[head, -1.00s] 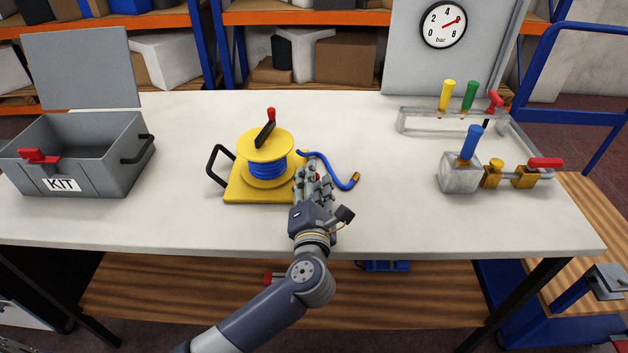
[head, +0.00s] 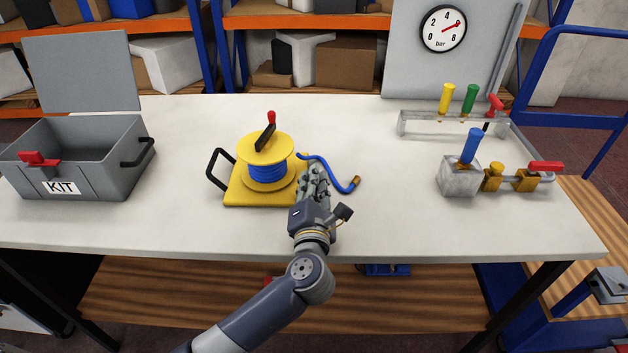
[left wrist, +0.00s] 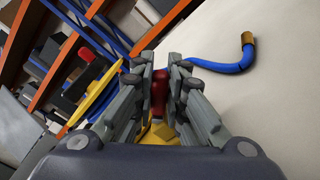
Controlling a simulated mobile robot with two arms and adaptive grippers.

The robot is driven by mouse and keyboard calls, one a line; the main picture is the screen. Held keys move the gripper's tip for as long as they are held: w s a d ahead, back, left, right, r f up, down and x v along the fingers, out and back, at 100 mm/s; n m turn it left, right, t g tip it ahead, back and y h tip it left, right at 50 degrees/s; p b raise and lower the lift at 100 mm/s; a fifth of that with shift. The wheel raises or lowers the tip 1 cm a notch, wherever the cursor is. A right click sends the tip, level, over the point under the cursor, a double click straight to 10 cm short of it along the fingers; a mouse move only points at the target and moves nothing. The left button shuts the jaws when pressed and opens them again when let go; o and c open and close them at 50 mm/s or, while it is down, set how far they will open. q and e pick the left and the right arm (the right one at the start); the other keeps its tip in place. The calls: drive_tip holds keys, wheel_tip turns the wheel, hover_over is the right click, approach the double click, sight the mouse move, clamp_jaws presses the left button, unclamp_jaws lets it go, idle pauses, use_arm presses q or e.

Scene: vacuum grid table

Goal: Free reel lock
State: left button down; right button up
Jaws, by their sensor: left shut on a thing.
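The yellow hose reel (head: 266,158) stands on its yellow base plate (head: 240,190) in the middle of the table, with blue hose (head: 268,174) wound on it. A black crank (head: 264,137) with a red knob (head: 271,117) is on top. My left gripper (head: 314,172) is at the reel's right side. In the left wrist view its fingers (left wrist: 160,90) are shut on a small red part, the reel lock (left wrist: 160,88). The fingers hide the lock in the head view. My right gripper is not in view.
The loose blue hose end (head: 345,187) lies just right of my gripper. A grey KIT box (head: 105,178) stands at the left. A valve block (head: 461,180) and a rack with colored handles (head: 425,121) stand at the right. The front table is clear.

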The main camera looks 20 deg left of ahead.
use_arm(q)
drive_tip(key=n, duration=0.1)
drive_tip(key=a+n, duration=0.1)
drive_tip(key=n, duration=0.1)
drive_tip(key=r+n, duration=0.1)
drive_tip(key=n, duration=0.1)
drive_tip(key=shift+s+a+p, duration=0.15)
drive_tip(key=shift+s+p, duration=0.1)
drive_tip(key=shift+p, duration=0.1)
drive_tip(key=shift+s+a+r+n, duration=0.1)
drive_tip(key=shift+a+n, duration=0.3)
drive_tip(key=shift+n, duration=0.7)
drive_tip(key=shift+s+a+r+n, duration=0.1)
drive_tip(key=shift+a+n, duration=0.3)
drive_tip(key=shift+n, duration=0.7)
drive_tip(key=c, duration=1.6)
unclamp_jaws()
drive_tip(key=v, duration=1.1)
drive_tip(key=shift+s, duration=0.1)
drive_tip(key=shift+s+d, duration=0.15)
drive_tip(key=shift+s, duration=0.25)
